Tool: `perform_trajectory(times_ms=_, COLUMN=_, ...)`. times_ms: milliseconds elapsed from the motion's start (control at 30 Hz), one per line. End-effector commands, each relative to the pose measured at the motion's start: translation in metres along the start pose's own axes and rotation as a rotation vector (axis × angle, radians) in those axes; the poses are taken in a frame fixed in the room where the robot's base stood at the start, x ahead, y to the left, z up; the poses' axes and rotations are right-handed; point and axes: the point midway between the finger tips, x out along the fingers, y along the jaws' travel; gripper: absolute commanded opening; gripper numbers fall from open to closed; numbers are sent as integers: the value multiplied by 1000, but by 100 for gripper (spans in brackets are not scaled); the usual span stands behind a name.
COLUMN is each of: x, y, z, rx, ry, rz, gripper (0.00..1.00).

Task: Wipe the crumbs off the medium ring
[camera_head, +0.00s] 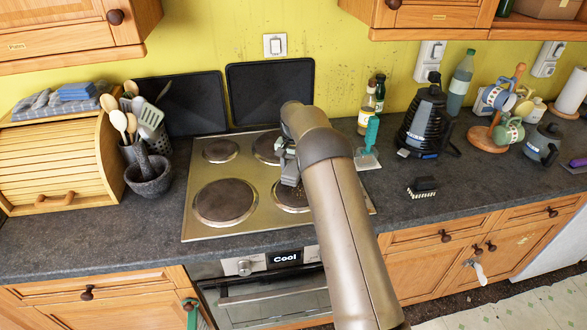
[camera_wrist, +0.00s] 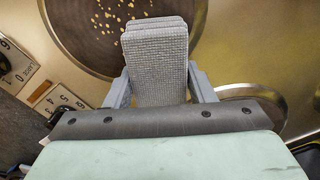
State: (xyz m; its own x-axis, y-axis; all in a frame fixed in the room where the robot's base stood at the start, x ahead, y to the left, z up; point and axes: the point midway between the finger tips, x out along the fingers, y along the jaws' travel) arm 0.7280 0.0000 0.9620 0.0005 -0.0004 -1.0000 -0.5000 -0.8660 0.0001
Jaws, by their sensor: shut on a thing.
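My gripper (camera_wrist: 160,88) is shut on a folded grey cloth (camera_wrist: 155,62), which hangs between its two fingers. In the wrist view, a dark round ring (camera_wrist: 75,38) lies past the cloth, with many pale crumbs (camera_wrist: 108,18) scattered on it. The cloth covers part of this ring; whether they touch is unclear. In the head view, my gripper (camera_head: 289,170) is low over the right half of the steel hob (camera_head: 250,222), by the front right ring (camera_head: 290,202). My arm hides part of that side, and crumbs cannot be made out clearly there.
Other rings are the large front left one (camera_head: 225,202) and the small back left one (camera_head: 220,151). A mortar (camera_head: 149,182) stands left of the hob.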

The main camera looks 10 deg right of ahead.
Motion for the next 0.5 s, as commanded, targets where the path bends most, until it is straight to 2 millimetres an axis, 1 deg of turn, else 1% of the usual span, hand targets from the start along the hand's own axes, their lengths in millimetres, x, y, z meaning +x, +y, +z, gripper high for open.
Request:
perform_trajectory(times_ms=167, x=1, y=4, z=6, rx=0, ry=1, rz=0, gripper=31)
perform_trajectory(times_ms=500, x=1, y=19, z=33, rx=0, ry=1, rz=0, gripper=31)
